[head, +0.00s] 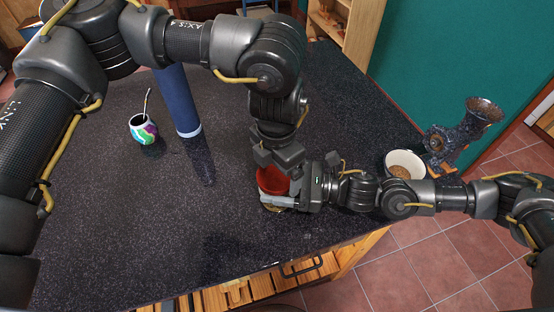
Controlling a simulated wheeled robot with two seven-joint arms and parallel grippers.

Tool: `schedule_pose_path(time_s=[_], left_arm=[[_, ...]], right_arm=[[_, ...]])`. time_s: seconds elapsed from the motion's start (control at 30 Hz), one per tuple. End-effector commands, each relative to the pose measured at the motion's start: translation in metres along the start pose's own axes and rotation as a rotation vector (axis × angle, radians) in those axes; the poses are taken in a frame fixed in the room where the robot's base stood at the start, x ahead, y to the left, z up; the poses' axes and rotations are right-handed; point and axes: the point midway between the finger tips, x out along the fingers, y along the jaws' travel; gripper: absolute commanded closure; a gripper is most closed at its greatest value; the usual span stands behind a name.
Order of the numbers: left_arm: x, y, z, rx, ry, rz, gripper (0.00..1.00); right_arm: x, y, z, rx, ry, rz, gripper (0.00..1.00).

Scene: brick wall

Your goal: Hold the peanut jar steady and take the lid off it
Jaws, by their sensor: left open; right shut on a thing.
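The peanut jar (270,207) stands near the front of the dark speckled counter, mostly hidden behind my grippers. Its red lid (270,180) is on top, and only part of it shows. My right gripper (280,201) comes in from the right, low down, and is shut on the jar below the lid. My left gripper (278,160) points down from above and is open, with its fingers right over the lid. I cannot tell whether the fingers touch the lid.
A colourful cup with a straw (143,129) and a tall blue cylinder (178,100) stand at the back left. A white bowl with brown contents (404,162) and a dark metal grinder (464,130) are at the right edge. The left front of the counter (130,225) is clear.

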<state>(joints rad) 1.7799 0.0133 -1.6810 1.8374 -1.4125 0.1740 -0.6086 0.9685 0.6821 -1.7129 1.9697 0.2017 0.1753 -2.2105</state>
Motion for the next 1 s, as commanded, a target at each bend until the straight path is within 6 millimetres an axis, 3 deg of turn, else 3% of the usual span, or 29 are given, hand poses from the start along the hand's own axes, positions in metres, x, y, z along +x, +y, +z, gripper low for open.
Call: schedule_pose_path(time_s=[0.27, 0.57, 0.6, 0.7, 1.0], left_arm=[[0.0020, -0.0001, 0.0002, 0.000, -0.001, 0.000, 0.07], [0.0017, -0.0003, 0.0003, 0.000, -0.001, -0.001, 0.43], [0.0017, -0.0003, 0.0003, 0.000, -0.001, -0.001, 0.12], [0.0017, -0.0003, 0.0003, 0.000, -0.001, -0.001, 0.00], [-0.0018, -0.0001, 0.0006, 0.000, -0.002, 0.000, 0.00]], right_arm=[[-0.0006, 0.0014, -0.0043, 0.005, 0.009, 0.002, 0.90], [-0.0006, 0.0013, -0.0043, 0.005, 0.009, 0.001, 0.90], [-0.0006, 0.0012, -0.0042, 0.005, 0.009, 0.001, 0.90], [-0.0006, 0.0012, -0.0042, 0.005, 0.009, 0.001, 0.90], [-0.0006, 0.0011, -0.0040, 0.004, 0.008, 0.001, 0.90]])
